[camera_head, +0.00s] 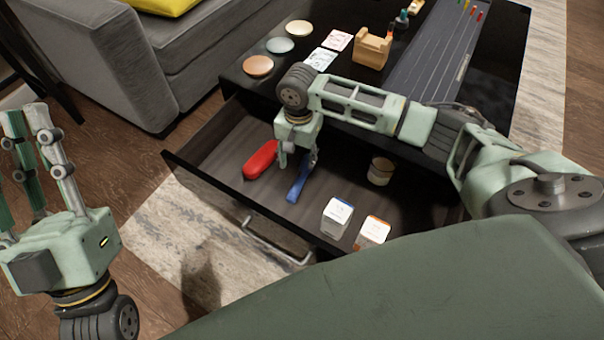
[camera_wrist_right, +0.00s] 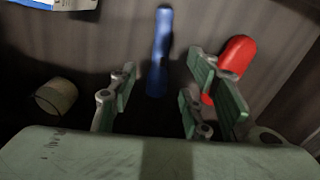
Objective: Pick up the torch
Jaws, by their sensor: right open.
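The torch seems to be the slim blue object (camera_head: 298,183) lying in the open drawer; it also shows in the right wrist view (camera_wrist_right: 160,50). My right gripper (camera_head: 299,160) is open, points down into the drawer and is above the torch's far end. In the right wrist view the blue object lies in line with the gap between the open fingers (camera_wrist_right: 165,95), with nothing held. My left gripper (camera_head: 30,118) is at the far left, away from the drawer, with its fingers up, apart and empty.
A red case (camera_head: 260,160) lies just left of the torch, close to my right fingers. A round jar (camera_head: 380,171) and two small boxes (camera_head: 336,216) (camera_head: 372,233) stand in the drawer's right part. The tabletop (camera_head: 258,85) holds discs, cards and a wooden holder (camera_head: 372,48).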

